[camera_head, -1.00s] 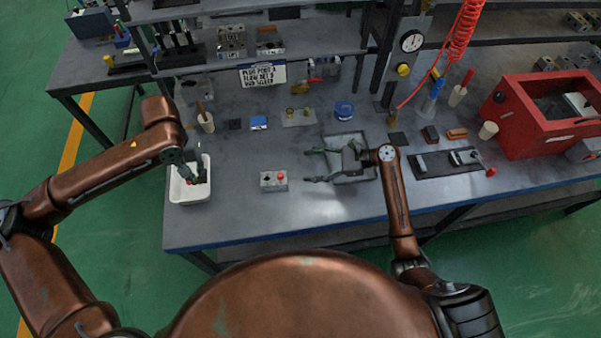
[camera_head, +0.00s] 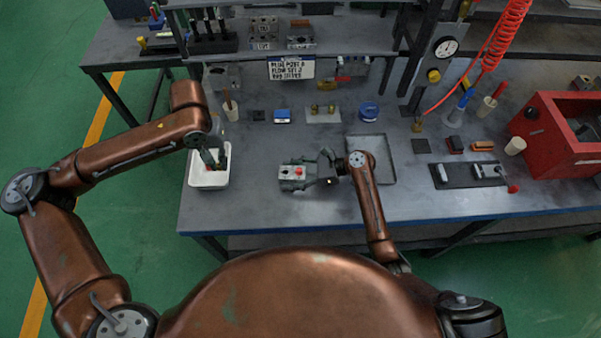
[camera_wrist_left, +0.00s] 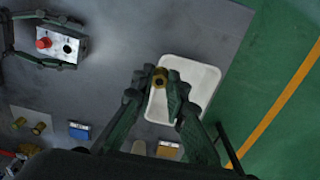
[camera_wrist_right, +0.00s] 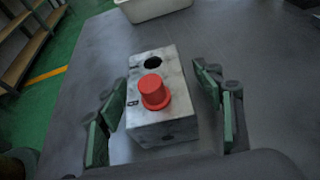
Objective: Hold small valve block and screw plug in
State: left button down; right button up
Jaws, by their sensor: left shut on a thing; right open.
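The small valve block (camera_head: 291,174) is a grey metal block lying on the bench, with a red cap on top. In the right wrist view the block (camera_wrist_right: 163,124) shows a dark round hole beside the red cap (camera_wrist_right: 152,91). My right gripper (camera_wrist_right: 166,100) is open, with its fingers on either side of the block and gaps showing between. My left gripper (camera_wrist_left: 159,84) is shut on a brass plug (camera_wrist_left: 160,77). In the head view it is over the white tray (camera_head: 194,179), left of the block, and the plug is hard to make out.
A grey metal tray (camera_head: 383,174) lies right of the block, partly behind my right arm. Brass fittings (camera_head: 322,109) and a blue round item (camera_head: 368,111) stand farther back. A red box (camera_head: 545,150) is at the right. Bench between block and white tray is clear.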

jog(key=shift+a+f, duration=0.2)
jog(key=shift+a, duration=0.3)
jog(key=shift+c, duration=0.7)
grip_shut()
pick_arm(q)
jog(key=w+d+f, duration=0.2)
jog(key=d+f, duration=0.1)
jog(key=d, duration=0.6)
jog(key=w+d+f, duration=0.2)
jog(key=d, duration=0.8)
jog(key=shift+w+f, duration=0.2)
jog(key=shift+f, duration=2.25)
